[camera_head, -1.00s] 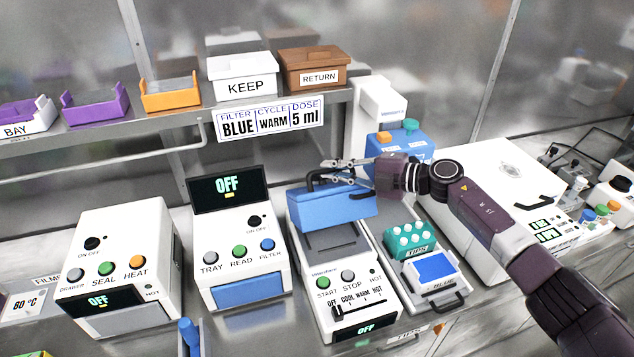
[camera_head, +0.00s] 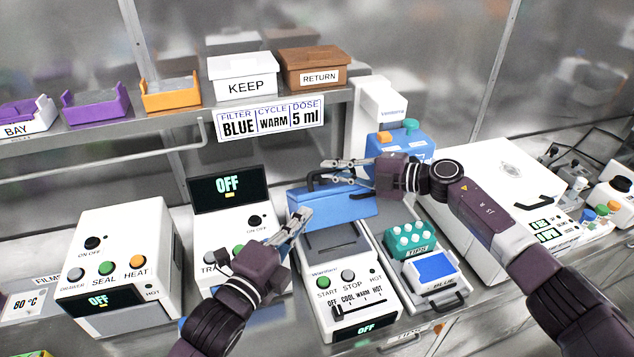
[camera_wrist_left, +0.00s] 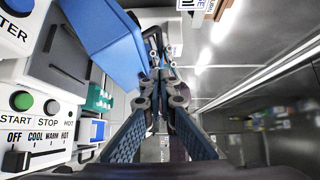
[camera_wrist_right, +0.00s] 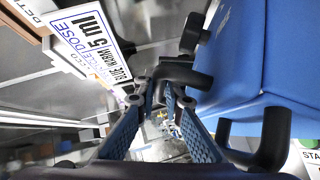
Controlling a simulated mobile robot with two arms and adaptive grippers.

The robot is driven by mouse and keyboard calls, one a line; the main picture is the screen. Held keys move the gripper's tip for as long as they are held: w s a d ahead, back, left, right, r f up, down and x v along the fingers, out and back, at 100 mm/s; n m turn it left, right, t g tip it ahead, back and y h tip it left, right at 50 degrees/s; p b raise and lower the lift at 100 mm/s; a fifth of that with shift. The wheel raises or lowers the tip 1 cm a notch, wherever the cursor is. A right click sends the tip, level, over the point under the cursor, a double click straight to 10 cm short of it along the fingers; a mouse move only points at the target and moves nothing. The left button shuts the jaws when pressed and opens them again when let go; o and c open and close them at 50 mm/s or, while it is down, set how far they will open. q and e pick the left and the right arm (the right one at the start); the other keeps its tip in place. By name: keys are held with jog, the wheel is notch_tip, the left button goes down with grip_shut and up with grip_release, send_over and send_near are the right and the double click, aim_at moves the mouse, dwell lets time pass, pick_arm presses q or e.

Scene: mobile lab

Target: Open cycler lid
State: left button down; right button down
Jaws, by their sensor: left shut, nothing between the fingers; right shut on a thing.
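The cycler (camera_head: 322,282) is a white machine in the middle of the bench, with a blue lid (camera_head: 345,207) at its back end. The lid stands raised, with the dark recessed top (camera_head: 336,239) of the cycler showing in front of it. My right gripper (camera_head: 328,164) is shut on the lid's black handle; the handle also shows at the fingertips in the right wrist view (camera_wrist_right: 188,76). My left gripper (camera_head: 304,214) is shut and empty by the lid's left front corner. The left wrist view shows the lid (camera_wrist_left: 105,40) beside its fingers; contact is unclear.
The reader (camera_head: 228,183) stands left of the cycler, partly behind my left arm. A sealer (camera_head: 118,250) stands farther left. A tray with a teal tip rack (camera_head: 410,240) is close on the right. The shelf (camera_head: 180,130) with boxes runs above and behind.

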pick_arm(q)
send_near(325, 173)
jog(key=d, duration=0.2)
jog(key=w+d, duration=0.1)
jog(key=d, duration=0.1)
jog(key=shift+w, duration=0.2)
pick_arm(e)
jog(key=shift+r, duration=0.15)
pick_arm(q)
jog(key=w, duration=0.1)
jog(key=w+a, duration=0.1)
jog(key=w, duration=0.1)
jog(key=shift+w, duration=0.15)
pick_arm(e)
jog(key=shift+w, duration=0.1)
pick_arm(q)
jog(key=shift+w+a+f, duration=0.1)
jog(key=shift+w+a, duration=0.05)
jog(key=shift+w, duration=0.2)
